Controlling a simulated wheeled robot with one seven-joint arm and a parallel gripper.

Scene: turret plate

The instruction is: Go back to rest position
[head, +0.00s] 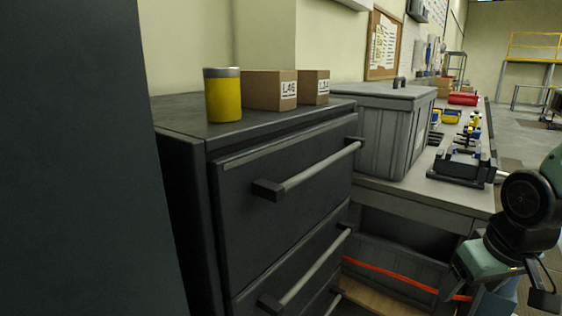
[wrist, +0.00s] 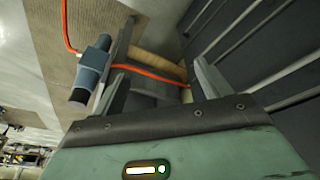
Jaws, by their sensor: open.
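My gripper (wrist: 160,65) is open in the wrist view, with its two dark fingers spread apart and nothing held between them. My green and dark arm shows at the right edge of the head view, low beside the workbench, with its end partly cut off. Beyond the fingers in the wrist view are an orange-red hose (wrist: 150,73) and a tan surface. A blue-grey cylindrical tool (wrist: 92,70) with a dark end shows beside the left finger; I cannot tell whether they touch.
A dark drawer cabinet (head: 285,165) fills the middle, bearing a yellow can (head: 222,98) and two cardboard boxes (head: 268,90). A grey lidded bin (head: 385,130) stands on the workbench (head: 440,195) behind it. Open floor (head: 520,140) shows at the far right.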

